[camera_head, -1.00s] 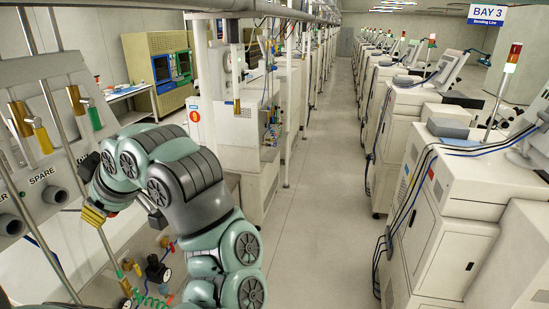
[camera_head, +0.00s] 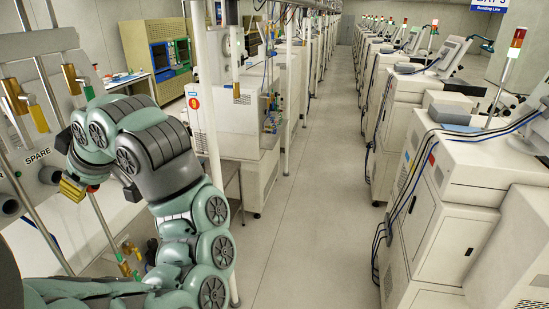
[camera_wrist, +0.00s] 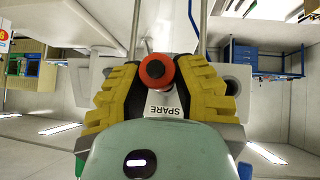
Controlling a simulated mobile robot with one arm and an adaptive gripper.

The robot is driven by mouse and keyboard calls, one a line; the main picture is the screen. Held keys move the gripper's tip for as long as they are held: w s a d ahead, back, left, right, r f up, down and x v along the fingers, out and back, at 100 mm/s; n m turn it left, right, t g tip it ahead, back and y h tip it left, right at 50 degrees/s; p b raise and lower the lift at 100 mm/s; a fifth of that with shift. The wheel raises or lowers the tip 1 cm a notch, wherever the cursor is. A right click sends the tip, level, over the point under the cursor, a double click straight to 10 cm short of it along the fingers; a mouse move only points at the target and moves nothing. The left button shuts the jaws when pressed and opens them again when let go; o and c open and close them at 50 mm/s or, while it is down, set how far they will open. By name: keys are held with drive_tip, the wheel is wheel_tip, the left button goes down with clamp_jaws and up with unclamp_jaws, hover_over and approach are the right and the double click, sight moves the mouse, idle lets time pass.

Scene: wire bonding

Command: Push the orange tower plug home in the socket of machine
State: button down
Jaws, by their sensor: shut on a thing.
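The orange plug (camera_wrist: 153,70) shows in the wrist view as a round orange-red end with a dark centre. It sits between the yellow ribbed fingers of my gripper (camera_wrist: 158,82), which are shut on it. Behind it is a pale panel with a label reading SPARE (camera_wrist: 163,110), upside down in this view. In the head view my gripper (camera_head: 74,188) is at the left, close to the panel (camera_head: 42,107) with the SPARE label.
Metal rods (camera_head: 52,83) stand in front of the panel, close to my gripper. A dark round opening (camera_head: 10,206) shows at the panel's lower left. A row of machines (camera_head: 447,170) with signal towers lines the right. The aisle floor (camera_head: 305,220) is clear.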

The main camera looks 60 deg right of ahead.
drive_tip(key=shift+w+a, duration=0.3)
drive_tip(key=shift+w, duration=0.45)
drive_tip(key=shift+b, duration=0.85)
idle(1.1)
drive_tip(key=shift+w+a+b, duration=0.35)
drive_tip(key=shift+w+b, duration=0.25)
drive_tip(key=shift+w, duration=0.3)
drive_tip(key=shift+w+a+b, duration=0.3)
drive_tip(key=shift+w+b, duration=0.25)
drive_tip(key=shift+w, duration=0.3)
drive_tip(key=c, duration=0.7)
unclamp_jaws()
drive_tip(key=shift+c, duration=0.2)
drive_tip(key=shift+s+r, duration=0.1)
approach(64, 175)
drive_tip(key=shift+s+r, duration=0.4)
drive_tip(key=shift+s, duration=0.3)
drive_tip(key=shift+s+r, duration=0.4)
drive_tip(key=shift+s, duration=0.3)
drive_tip(key=shift+s+r, duration=0.45)
drive_tip(key=shift+s, duration=0.25)
